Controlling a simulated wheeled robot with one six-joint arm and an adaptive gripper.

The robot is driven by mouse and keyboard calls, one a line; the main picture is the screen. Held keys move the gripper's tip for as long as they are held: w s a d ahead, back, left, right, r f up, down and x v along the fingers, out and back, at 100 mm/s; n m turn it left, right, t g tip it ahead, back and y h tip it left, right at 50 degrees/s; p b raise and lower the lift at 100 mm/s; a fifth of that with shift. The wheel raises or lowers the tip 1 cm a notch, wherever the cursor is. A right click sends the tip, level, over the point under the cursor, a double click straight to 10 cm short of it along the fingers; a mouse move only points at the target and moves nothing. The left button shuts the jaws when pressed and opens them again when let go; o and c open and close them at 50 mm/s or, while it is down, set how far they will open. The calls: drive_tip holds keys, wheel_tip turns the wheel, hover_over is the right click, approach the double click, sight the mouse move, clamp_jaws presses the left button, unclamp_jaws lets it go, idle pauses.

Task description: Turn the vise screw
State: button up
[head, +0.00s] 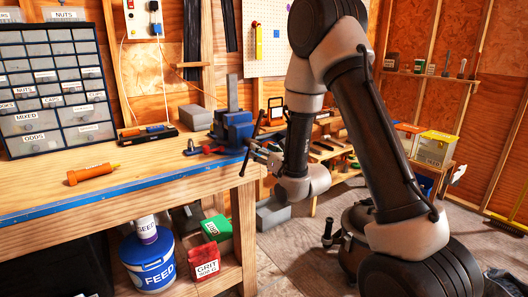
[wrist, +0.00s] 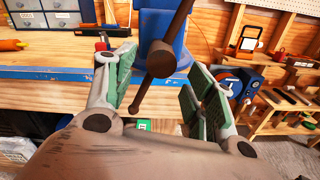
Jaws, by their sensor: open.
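The blue vise (head: 235,128) is mounted at the right end of the workbench in the head view, and its blue body (wrist: 152,24) shows at the top of the wrist view. Its dark screw head (wrist: 163,61) faces the wrist camera. A tilted handle bar (wrist: 143,93) runs through it, from upper right to lower left. My gripper (wrist: 160,78) is open, with one green-padded finger left of the screw and handle and the other right of them. Nothing is visibly gripped. In the head view my gripper (head: 267,158) is beside the vise's front, partly hidden by my wrist.
The workbench (head: 130,175) has a blue front edge. An orange tube (head: 92,174) lies on it, and a drawer cabinet (head: 55,85) stands at its back. A feed bucket (head: 148,262) is below. A low wooden rack (wrist: 281,105) stands to the right in the wrist view.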

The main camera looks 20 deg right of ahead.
drive_tip(key=shift+r, duration=0.1)
wheel_tip(320, 180, up, 10)
idle(0.5)
drive_tip(key=shift+a, duration=0.1)
